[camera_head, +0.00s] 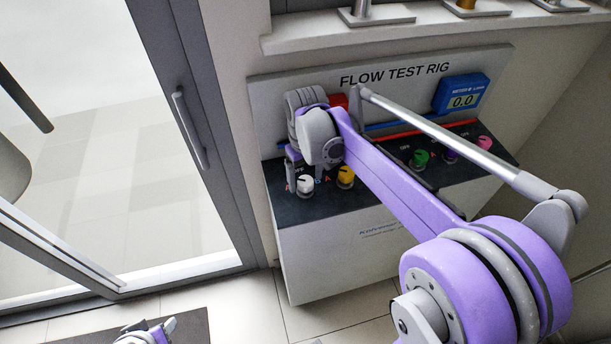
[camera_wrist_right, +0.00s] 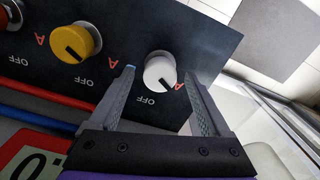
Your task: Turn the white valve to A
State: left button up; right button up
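The white valve (camera_head: 305,184) is a round knob at the left end of the rig's dark panel. In the right wrist view, the white valve (camera_wrist_right: 160,70) carries a black pointer line aimed down and right, toward the red letter A; OFF is printed below it. My right gripper (camera_wrist_right: 162,78) is open, with one finger on each side of the white valve; I cannot tell whether the fingers touch it. In the head view my right arm's purple wrist is over the panel, and the right gripper (camera_head: 292,165) is partly hidden. My left gripper is not clearly visible.
A yellow valve (camera_wrist_right: 73,43) sits beside the white one, with a red A and OFF by it. Green (camera_head: 419,158) and pink (camera_head: 485,142) knobs are farther right. A blue meter (camera_head: 461,95) reads 0.0. A glass door (camera_head: 190,130) stands left of the rig.

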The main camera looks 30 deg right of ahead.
aim_at(305, 181)
notch_tip(305, 181, up, 11)
jog(key=shift+p, duration=0.4)
jog(key=shift+f, duration=0.1)
dwell(0.4)
